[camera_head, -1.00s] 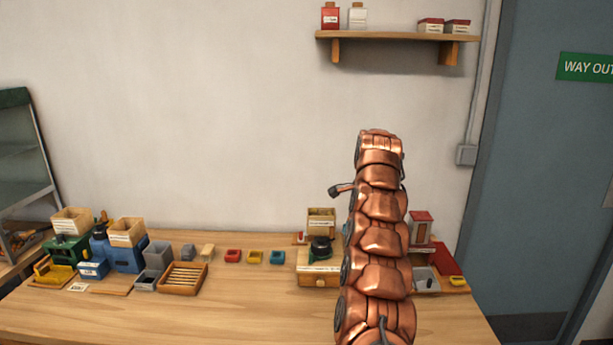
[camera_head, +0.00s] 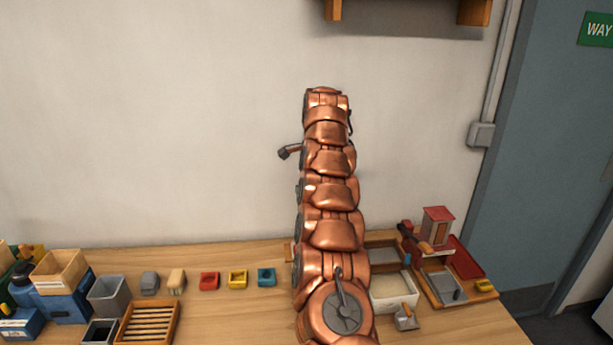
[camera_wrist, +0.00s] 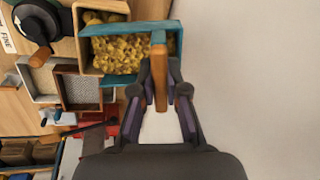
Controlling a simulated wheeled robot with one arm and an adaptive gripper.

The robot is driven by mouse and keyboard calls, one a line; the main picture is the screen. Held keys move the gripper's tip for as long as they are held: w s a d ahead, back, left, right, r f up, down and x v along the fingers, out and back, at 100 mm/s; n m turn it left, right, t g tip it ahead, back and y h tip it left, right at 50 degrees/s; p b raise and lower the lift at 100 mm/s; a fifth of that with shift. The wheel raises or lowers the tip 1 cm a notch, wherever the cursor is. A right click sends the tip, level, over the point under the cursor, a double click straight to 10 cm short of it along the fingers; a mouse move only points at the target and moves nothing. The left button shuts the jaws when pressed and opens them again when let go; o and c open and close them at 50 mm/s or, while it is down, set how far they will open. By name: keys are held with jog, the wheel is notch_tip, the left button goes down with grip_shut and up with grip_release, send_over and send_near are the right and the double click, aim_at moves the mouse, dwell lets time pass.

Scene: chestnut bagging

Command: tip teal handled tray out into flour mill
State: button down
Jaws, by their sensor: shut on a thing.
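The teal handled tray (camera_wrist: 105,80) is in the wrist view, holding many yellowish pieces. My gripper (camera_wrist: 160,98) is shut on its wooden handle (camera_wrist: 159,65). A wooden-rimmed box (camera_wrist: 78,40) lies against or under the tray; I cannot tell whether they touch. A black round knob or wheel (camera_wrist: 38,22), with a "FINE" label beside it, seems to belong to the flour mill. In the head view my copper arm hides the tray, the gripper and most of the mill.
Small red (camera_head: 209,281), yellow (camera_head: 237,279) and teal (camera_head: 266,277) dishes stand left of my arm. A slatted wooden tray (camera_head: 147,322) is further left. A red-roofed box (camera_head: 438,226) and a scoop (camera_head: 405,318) are at right. The wall shelf is above.

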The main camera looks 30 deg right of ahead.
jog(key=shift+s+f+t+b, duration=0.1)
jog(key=shift+s+t+b, duration=0.2)
jog(key=shift+b, duration=1.35)
jog(key=s+r+t+b, duration=0.1)
jog(key=s+t+b, duration=0.1)
jog(key=b, duration=0.7)
jog(key=b, duration=0.2)
jog(key=s+t+b, duration=0.1)
jog(key=b, duration=0.2)
jog(key=shift+a+r, duration=0.15)
jog(key=shift+r, duration=0.05)
jog(key=shift+s+r+t+h+b, duration=0.15)
jog(key=shift+s+t+h+b, duration=0.25)
jog(key=shift+b, duration=0.6)
jog(key=shift+t+b, duration=0.3)
jog(key=shift+b, duration=0.7)
jog(key=s+b, duration=0.1)
jog(key=b, duration=0.1)
jog(key=shift+a+r+t+b, duration=0.1)
jog(key=shift+r+t+b, duration=0.05)
jog(key=shift+t+b, duration=0.25)
jog(key=shift+s+b, duration=0.1)
jog(key=shift+b, duration=0.5)
jog(key=shift+s+r+t+b, duration=0.25)
jog(key=shift+t+b, duration=0.25)
jog(key=shift+b, duration=0.25)
jog(key=shift+p, duration=0.35)
